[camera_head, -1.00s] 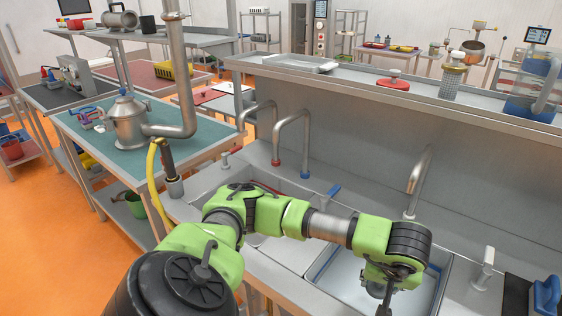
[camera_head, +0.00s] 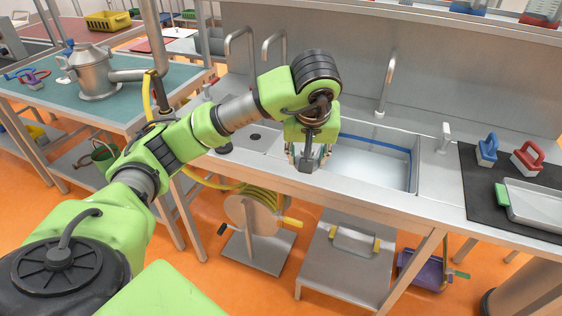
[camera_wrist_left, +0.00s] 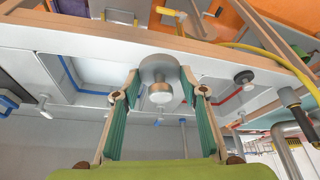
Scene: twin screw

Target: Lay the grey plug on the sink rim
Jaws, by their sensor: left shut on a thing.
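The grey plug (camera_wrist_left: 158,70), a round disc with a bronze-coloured knob, is between the teal-padded fingers of my left gripper (camera_wrist_left: 160,80) in the left wrist view. My left gripper is shut on it. In the head view, my left gripper (camera_head: 307,158) points down at the sink's front rim (camera_head: 370,189), left of the right basin (camera_head: 368,165). In the wrist view the disc overlaps the front rim (camera_wrist_left: 85,40); whether it touches the metal cannot be told. My right gripper is not in view.
A black plug (camera_wrist_left: 243,77) sits near the left basin. Taps (camera_head: 388,85) stand behind the basins. A black mat (camera_head: 475,185) with blue and red handled tools and a tray (camera_head: 535,200) lies right. A hose reel (camera_head: 252,215) stands below.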

